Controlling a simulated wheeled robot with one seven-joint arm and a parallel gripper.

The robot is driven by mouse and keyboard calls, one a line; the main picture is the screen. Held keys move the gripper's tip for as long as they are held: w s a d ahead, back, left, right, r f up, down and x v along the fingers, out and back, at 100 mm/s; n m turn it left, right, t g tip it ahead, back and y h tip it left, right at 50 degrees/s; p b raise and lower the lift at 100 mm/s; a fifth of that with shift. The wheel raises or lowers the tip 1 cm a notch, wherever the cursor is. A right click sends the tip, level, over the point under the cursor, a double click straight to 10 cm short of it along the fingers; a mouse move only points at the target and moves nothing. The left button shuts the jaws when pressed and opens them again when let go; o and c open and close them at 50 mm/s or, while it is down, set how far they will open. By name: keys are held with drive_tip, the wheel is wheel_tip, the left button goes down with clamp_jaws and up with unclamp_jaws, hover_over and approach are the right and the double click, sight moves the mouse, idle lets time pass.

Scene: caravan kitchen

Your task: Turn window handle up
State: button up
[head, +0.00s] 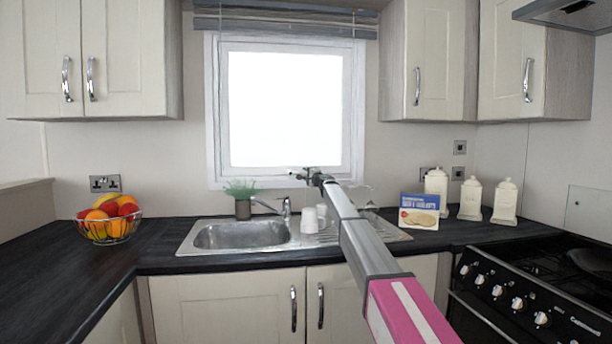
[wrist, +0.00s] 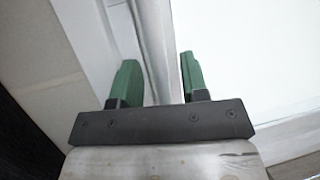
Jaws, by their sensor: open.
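The window (head: 215,120) has a white frame around a bright pane, on the wall above the sink. My gripper (head: 299,175) is at the lower part of its frame, right of the middle. In the wrist view, my gripper (wrist: 160,72) is open, with one green finger on each side of a pale grey bar-like strip (wrist: 158,40). I cannot tell whether this strip is the window handle or part of the frame, or whether a finger touches it. The handle cannot be made out in the head view, where my gripper covers part of the lower frame.
Below the window are the sink (head: 240,235), tap (head: 284,207), potted plant (head: 242,197) and white cups (head: 309,219). A blue box (head: 419,211) and white canisters (head: 470,199) stand right, a fruit bowl (head: 107,220) left. Cupboards (head: 427,60) flank the window.

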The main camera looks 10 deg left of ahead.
drive_tip(key=shift+w+a+r, duration=0.1)
drive_tip(key=shift+w+a, duration=0.15)
drive_tip(key=shift+w, duration=0.15)
clamp_jaws()
